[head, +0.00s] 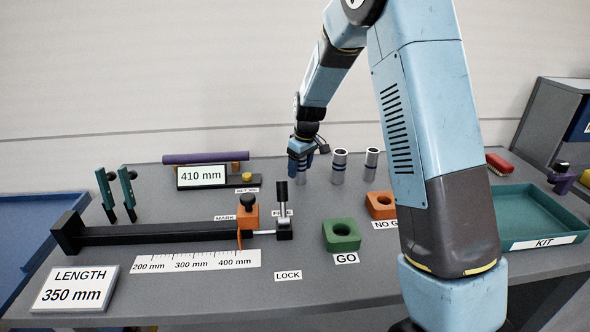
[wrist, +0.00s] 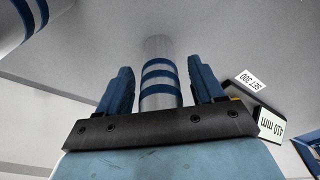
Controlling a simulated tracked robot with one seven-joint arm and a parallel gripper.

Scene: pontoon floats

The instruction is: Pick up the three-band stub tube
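A pale grey stub tube with several blue bands, three of which I can make out (wrist: 158,78), stands upright between the fingers of my gripper (wrist: 160,88) in the wrist view. The fingers are open, with a narrow gap on each side of the tube. In the head view my gripper (head: 301,160) is low over the back of the bench, and this tube (head: 302,178) is mostly hidden behind it. Two more stub tubes stand to its right, a middle one (head: 339,168) and a right one (head: 371,160); their band counts are hard to tell.
A 410 mm display (head: 202,176) with a purple tube (head: 205,158) behind it stands left of my gripper. A clamp post (head: 282,205), a green GO block (head: 341,235) and an orange NO GO block (head: 380,206) are nearer. A green KIT tray (head: 535,243) is at right.

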